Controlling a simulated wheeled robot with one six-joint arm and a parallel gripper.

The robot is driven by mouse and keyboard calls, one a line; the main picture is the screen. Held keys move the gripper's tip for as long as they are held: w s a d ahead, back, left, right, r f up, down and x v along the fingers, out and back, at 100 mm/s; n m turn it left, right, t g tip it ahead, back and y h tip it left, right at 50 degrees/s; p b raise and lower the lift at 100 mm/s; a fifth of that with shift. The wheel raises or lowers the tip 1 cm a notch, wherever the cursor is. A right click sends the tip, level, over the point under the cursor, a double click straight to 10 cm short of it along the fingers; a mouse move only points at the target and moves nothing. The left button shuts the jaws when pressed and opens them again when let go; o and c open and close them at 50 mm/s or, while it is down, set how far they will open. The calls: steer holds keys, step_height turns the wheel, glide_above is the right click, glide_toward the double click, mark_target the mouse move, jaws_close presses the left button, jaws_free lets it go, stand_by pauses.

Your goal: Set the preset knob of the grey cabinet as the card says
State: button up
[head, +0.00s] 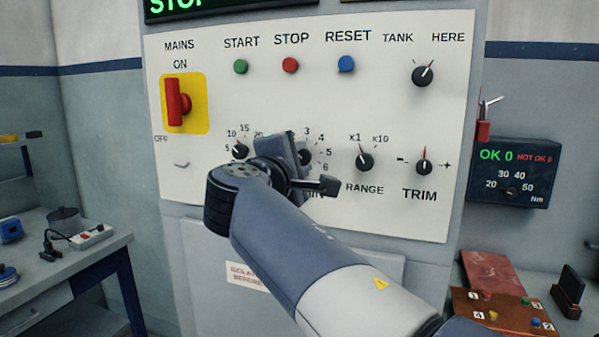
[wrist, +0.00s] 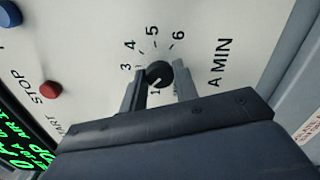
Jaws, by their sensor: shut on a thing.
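The grey cabinet (head: 460,130) has a cream front panel (head: 205,210) with switches and knobs. My gripper (wrist: 160,76) is shut on a black round knob (wrist: 159,74), one finger on each side. Its scale shows numbers 1 and 3 to 6, with "A MIN" beside it. A pale mark on the knob faces the 1. A neighbouring black knob (head: 239,151), with a scale including 5, 10, 15 and 20, is partly hidden. I cannot make out a readable card.
The RANGE knob (head: 364,161) and TRIM knob (head: 424,167) are to the right. The red MAINS switch (head: 178,102) stands at ON. START, STOP and RESET buttons are above. Benches stand on both sides; a torque display (head: 512,173) hangs at right.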

steer(key=shift+m+b, duration=0.35)
steer(key=shift+m, duration=0.25)
steer(key=o, duration=1)
steer(key=shift+c, duration=0.2)
steer(key=v, duration=1)
steer(key=shift+s+b, duration=0.4)
steer(key=shift+a, duration=0.15)
steer(key=p+x, duration=0.1)
steer(key=x, duration=1)
